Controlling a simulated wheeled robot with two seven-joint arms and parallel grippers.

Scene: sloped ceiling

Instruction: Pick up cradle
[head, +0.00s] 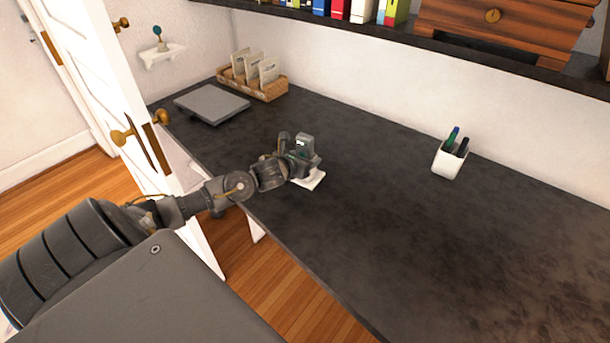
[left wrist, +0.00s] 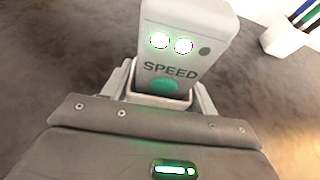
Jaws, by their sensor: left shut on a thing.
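The cradle (head: 313,181) is a pale piece with a light base, low at my left gripper over the dark desk (head: 400,240). In the left wrist view its pale rim (left wrist: 158,99) surrounds the foot of a grey upright device (left wrist: 185,45) marked SPEED, with two bright lights and a green button. That device also shows in the head view (head: 304,142). My left gripper (head: 301,168) is shut on the cradle, its fingers on either side of it. Whether the base touches the desk I cannot tell. My right gripper is not in view.
A grey closed laptop (head: 211,103) and a wooden card holder (head: 262,88) are at the far left. A white pen cup (head: 449,160) stands on the right. A shelf (head: 400,37) overhangs the back. An open white door (head: 100,75) is at left. The desk's middle is clear.

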